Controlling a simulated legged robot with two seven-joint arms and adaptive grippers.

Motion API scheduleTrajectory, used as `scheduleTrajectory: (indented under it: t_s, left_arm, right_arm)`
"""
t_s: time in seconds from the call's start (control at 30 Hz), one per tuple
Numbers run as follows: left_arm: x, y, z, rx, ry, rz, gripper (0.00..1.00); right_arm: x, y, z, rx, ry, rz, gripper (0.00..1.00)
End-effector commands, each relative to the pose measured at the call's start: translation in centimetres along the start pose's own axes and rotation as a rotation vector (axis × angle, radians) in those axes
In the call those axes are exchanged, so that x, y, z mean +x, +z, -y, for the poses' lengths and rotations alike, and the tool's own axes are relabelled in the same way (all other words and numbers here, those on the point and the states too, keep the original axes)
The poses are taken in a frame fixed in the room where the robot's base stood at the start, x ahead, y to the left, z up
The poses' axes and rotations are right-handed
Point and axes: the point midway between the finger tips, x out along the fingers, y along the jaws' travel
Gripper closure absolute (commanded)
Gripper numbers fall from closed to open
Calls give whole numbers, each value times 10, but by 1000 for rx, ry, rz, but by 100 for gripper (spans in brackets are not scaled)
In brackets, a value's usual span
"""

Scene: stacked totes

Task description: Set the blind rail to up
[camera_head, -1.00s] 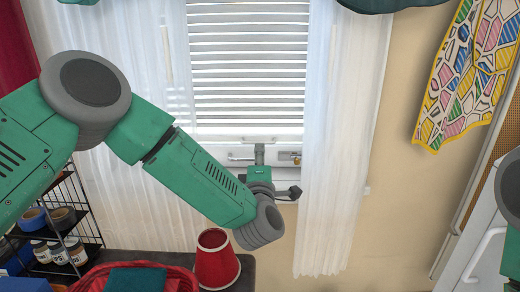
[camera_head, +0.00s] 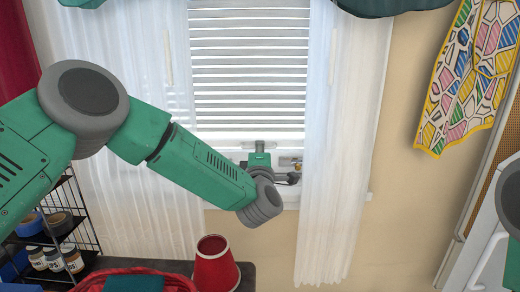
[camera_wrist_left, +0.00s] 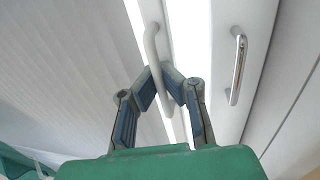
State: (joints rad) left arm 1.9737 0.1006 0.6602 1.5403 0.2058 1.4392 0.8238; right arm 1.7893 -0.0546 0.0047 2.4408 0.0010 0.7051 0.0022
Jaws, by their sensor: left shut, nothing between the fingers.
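The white slatted blind (camera_head: 250,70) hangs down over most of the window, with its bottom rail (camera_head: 225,128) low, just above the sill. My left gripper (camera_head: 260,146) is in front of the window below the rail. In the left wrist view the blind (camera_wrist_left: 65,70) fills the left side, beside a bright strip. There my left gripper (camera_wrist_left: 166,82) is shut and holds nothing. A white curved handle (camera_wrist_left: 151,45) runs close by the fingertips. Whether they touch it cannot be told. My right gripper is out of view.
A chrome handle (camera_wrist_left: 238,65) is right of the fingers in the wrist view. White curtains (camera_head: 335,170) flank the window. A red lampshade (camera_head: 215,265) stands below my left arm. A shelf with jars (camera_head: 55,258) is at lower left. A patterned cloth (camera_head: 465,85) hangs right.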

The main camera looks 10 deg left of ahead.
Motion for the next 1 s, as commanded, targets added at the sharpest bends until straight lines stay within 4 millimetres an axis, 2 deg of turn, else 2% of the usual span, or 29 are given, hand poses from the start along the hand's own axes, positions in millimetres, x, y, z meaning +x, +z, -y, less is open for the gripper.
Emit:
scheduleTrajectory:
  t_s: [0.17, 0.27, 0.37, 0.57, 1.0]
  left_arm:
    - [0, 0, -3, 2, -4, 1, 100]
    - [2, 0, -16, 1, -2, 0, 100]
    - [6, 0, -38, 1, 2, 0, 100]
    - [18, -1, -100, -1, 4, -1, 100]
    - [48, -2, -256, -3, 6, -4, 100]
  right_arm:
    - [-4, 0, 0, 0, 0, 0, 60]
    - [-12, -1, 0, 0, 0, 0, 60]
    - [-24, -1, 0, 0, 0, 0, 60]
    - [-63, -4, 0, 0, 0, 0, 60]
    - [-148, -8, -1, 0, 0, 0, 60]
